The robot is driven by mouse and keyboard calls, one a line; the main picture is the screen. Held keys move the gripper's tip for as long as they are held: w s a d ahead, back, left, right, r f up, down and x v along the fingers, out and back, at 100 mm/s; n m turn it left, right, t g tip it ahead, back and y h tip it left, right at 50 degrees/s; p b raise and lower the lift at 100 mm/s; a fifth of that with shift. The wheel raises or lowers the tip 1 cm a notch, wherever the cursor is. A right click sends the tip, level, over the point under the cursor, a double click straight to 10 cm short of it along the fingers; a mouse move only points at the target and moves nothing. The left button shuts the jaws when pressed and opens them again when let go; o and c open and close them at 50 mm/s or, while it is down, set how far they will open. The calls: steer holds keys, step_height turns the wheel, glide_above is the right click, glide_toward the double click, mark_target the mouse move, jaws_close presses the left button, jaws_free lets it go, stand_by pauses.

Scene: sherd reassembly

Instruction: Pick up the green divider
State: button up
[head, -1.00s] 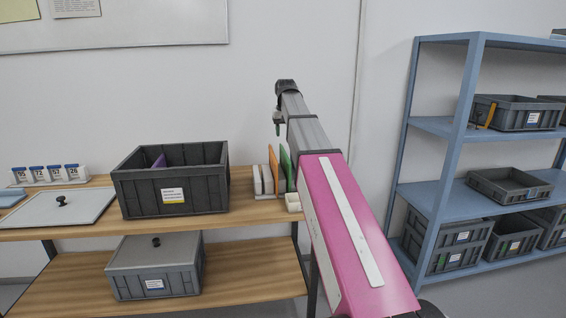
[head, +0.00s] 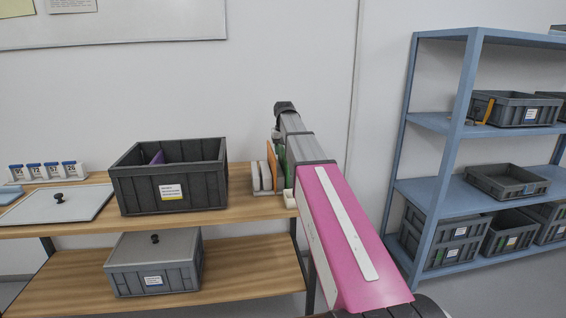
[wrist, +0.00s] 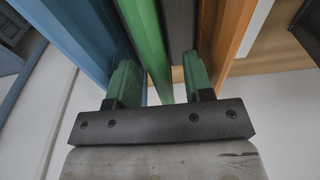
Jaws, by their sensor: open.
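The green divider (wrist: 146,40) stands on edge between the two fingers of my gripper (wrist: 158,78) in the wrist view. The fingers are open, one on each side of it, with a gap visible on either side. In the head view a strip of the green divider (head: 282,163) shows beside my arm, which hides the rest of it. An orange divider (wrist: 232,35) stands to the right of the right finger, and a blue panel (wrist: 60,32) lies to the left of the left finger. The orange divider also shows in the head view (head: 272,160).
Pale dividers (head: 256,178) stand left of the orange one on the wooden bench (head: 225,213). A large dark grey crate (head: 140,195) with a purple divider (head: 157,157) inside stands further left. A blue shelf unit (head: 440,125) with grey bins is at the right.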

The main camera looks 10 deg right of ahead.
steer(key=shift+f, duration=0.2)
jaws_close()
step_height(320, 180, up, 10)
steer(key=shift+r, duration=0.1)
stand_by(0.5)
